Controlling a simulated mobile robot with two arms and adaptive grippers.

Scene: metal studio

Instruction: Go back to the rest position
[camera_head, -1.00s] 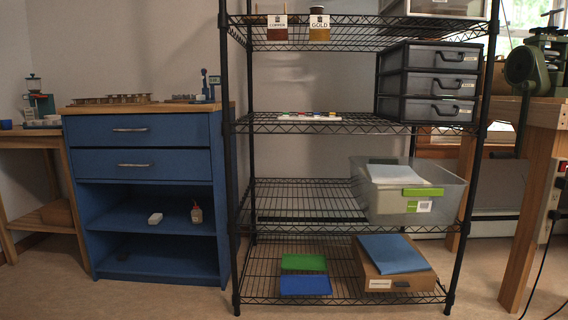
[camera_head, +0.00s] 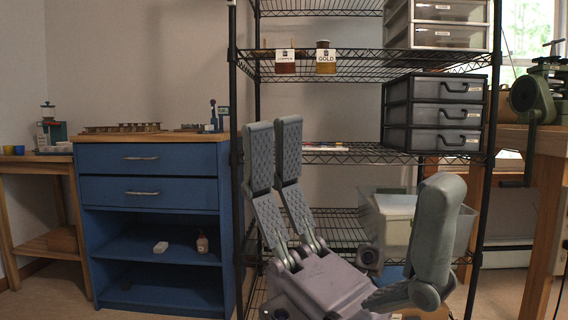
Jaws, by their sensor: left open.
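My left gripper (camera_head: 350,170) stands large in the foreground of the head view, in front of the wire shelf (camera_head: 345,73). Two grey textured fingers point up on its left side, and a thicker finger stands apart on its right. It is open, with nothing between the fingers. My right gripper is not in view.
A blue cabinet (camera_head: 150,190) stands to the left, with a wooden bench beyond it. The shelf holds black drawers (camera_head: 435,112), jars labelled copper and gold (camera_head: 325,62), and a clear bin (camera_head: 465,225) partly hidden by my gripper. A wooden table (camera_head: 548,200) stands at the right.

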